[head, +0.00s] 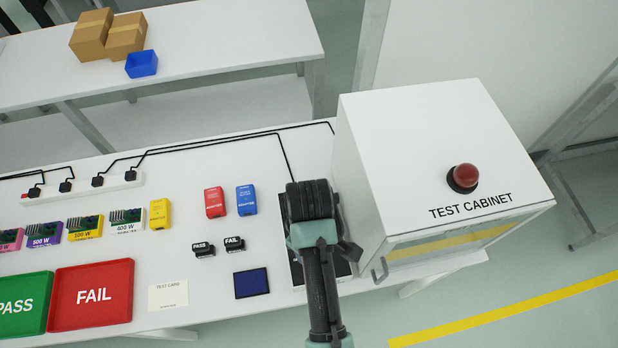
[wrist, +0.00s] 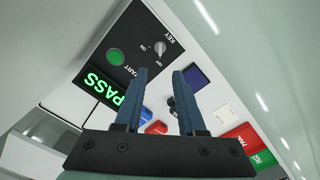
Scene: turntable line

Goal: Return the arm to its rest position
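My gripper (wrist: 161,75) shows in the wrist view with its two blue-grey fingers apart and nothing between them. In the head view my arm reaches over the black control panel (head: 343,267) beside the test cabinet (head: 410,140); the fingers are hidden there. In the wrist view the panel (wrist: 135,28) lies beyond the fingertips, with a key switch (wrist: 160,48), a green start button (wrist: 116,57) and a display (wrist: 98,86) lit with PASS. I cannot see any contact between the fingers and the panel.
The cabinet stands close to the right of my arm, with a red dome (head: 465,177) on top. Left of my arm lie a dark blue pad (head: 251,283), two small black tags, red and blue adapters (head: 246,200), a test card (head: 168,295) and the FAIL tray (head: 92,268).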

